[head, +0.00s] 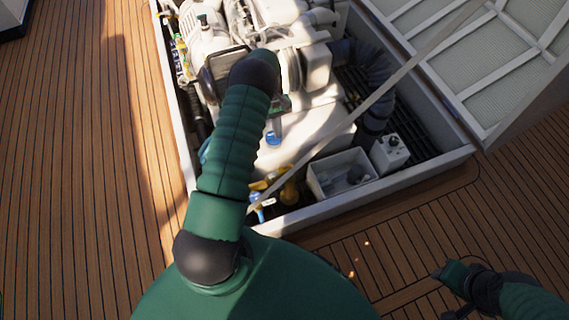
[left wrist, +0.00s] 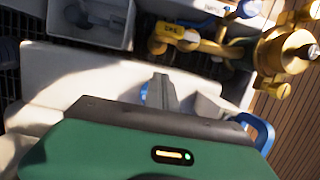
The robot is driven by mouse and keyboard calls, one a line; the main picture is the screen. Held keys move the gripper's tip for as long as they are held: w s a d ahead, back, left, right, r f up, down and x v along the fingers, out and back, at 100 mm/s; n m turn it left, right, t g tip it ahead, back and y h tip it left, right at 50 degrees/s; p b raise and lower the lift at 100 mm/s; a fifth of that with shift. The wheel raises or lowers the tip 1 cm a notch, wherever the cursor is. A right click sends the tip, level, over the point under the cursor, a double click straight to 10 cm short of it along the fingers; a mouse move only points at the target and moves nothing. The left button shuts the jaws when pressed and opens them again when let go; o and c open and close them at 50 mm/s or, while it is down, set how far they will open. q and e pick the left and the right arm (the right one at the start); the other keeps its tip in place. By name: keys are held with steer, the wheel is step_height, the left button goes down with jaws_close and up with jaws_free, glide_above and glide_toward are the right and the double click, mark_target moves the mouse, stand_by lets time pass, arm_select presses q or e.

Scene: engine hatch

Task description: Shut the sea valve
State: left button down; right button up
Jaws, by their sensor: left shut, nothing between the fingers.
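Yellow valve fittings (head: 287,188) with a blue handle (head: 263,203) sit in the near corner of the engine hatch, partly hidden by my left arm. In the left wrist view, yellow pipework (left wrist: 185,40) and a brassy yellow fitting (left wrist: 285,55) show at the upper right. A blue looped handle (left wrist: 264,133) shows below them. I cannot tell which fitting is the sea valve. My left gripper (head: 275,127) is shut and empty above the white engine casing, apart from the yellow fittings; its fingers show in the left wrist view (left wrist: 161,90). My right gripper (head: 440,274) is over the deck at lower right; its fingers are unclear.
The hatch rim (head: 390,180) surrounds the engine (head: 300,130). A grey open bin (head: 340,172) and a white box (head: 390,152) stand inside. A strut (head: 400,78) crosses the opening to the raised lid (head: 490,60). Clear deck (head: 70,150) lies left.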

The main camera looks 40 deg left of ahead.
arm_select(q)
steer(key=shift+r, duration=0.15)
steer(key=shift+d, duration=0.1)
steer(key=s+d+f+b, duration=0.3)
steer(key=d+f+b, duration=0.2)
steer(key=f, duration=0.4)
steer(key=shift+d+f+b, duration=0.35)
steer(key=shift+d+m, duration=0.15)
steer(key=shift+m, duration=0.15)
